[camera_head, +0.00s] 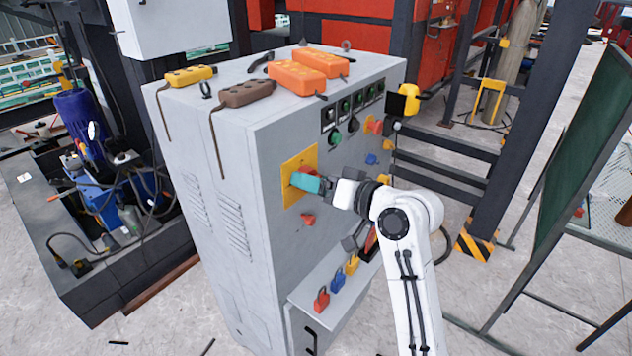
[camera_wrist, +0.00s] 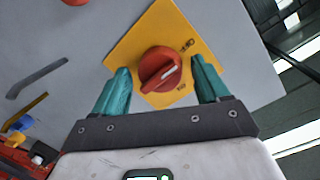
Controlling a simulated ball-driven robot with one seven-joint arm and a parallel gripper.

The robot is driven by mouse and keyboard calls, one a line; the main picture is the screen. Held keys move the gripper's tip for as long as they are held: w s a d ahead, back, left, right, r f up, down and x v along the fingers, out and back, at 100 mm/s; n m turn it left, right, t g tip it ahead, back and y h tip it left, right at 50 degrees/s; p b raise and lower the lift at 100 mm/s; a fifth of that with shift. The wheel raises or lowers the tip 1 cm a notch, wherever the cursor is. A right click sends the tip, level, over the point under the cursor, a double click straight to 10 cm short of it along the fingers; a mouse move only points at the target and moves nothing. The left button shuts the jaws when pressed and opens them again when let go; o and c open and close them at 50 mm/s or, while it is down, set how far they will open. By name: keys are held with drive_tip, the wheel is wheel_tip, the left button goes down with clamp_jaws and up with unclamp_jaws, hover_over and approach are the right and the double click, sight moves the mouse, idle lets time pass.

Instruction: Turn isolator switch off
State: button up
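The isolator switch is a red rotary knob (camera_wrist: 160,69) on a square yellow plate (camera_wrist: 150,38), set in the grey cabinet's front face. The knob has a pale mark on its grip. Small dark labels sit to its right, too small to read surely. In the wrist view my gripper (camera_wrist: 161,64) is open, with one teal finger on each side of the knob and a gap on both sides. In the head view my gripper (camera_head: 303,182) is at the yellow plate (camera_head: 293,163) and hides much of the knob (camera_head: 309,171).
The grey cabinet (camera_head: 265,235) carries orange boxes (camera_head: 297,78) on top. A row of panel buttons (camera_head: 353,104) is above right of the plate. Another red knob (camera_head: 308,220) is below it. A shelf (camera_head: 300,297) with several coloured padlocks juts out lower down.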

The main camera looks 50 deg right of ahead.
drive_tip(key=shift+o, duration=0.2)
drive_tip(key=s+r, duration=0.1)
drive_tip(key=s, duration=0.9)
drive_tip(key=shift+s+d+r+p, duration=0.2)
drive_tip(key=shift+s+r+p, duration=0.1)
drive_tip(key=shift+s+p, duration=0.1)
drive_tip(key=s+a+f+n+g+y, duration=0.1)
drive_tip(key=a+f+g, duration=0.35)
drive_tip(key=f, duration=0.45)
drive_tip(key=s+a+f+n+g, duration=0.1)
drive_tip(key=a+f+g, duration=0.3)
drive_tip(key=f, duration=0.5)
drive_tip(key=s+a+f+n+g+h, duration=0.1)
drive_tip(key=s+a+f+n+g, duration=0.2)
drive_tip(key=s+a+f+g, duration=0.4)
drive_tip(key=s+f, duration=0.4)
drive_tip(key=s, duration=0.2)
drive_tip(key=shift+s+n+h, duration=0.25)
drive_tip(key=shift+n+h, duration=0.15)
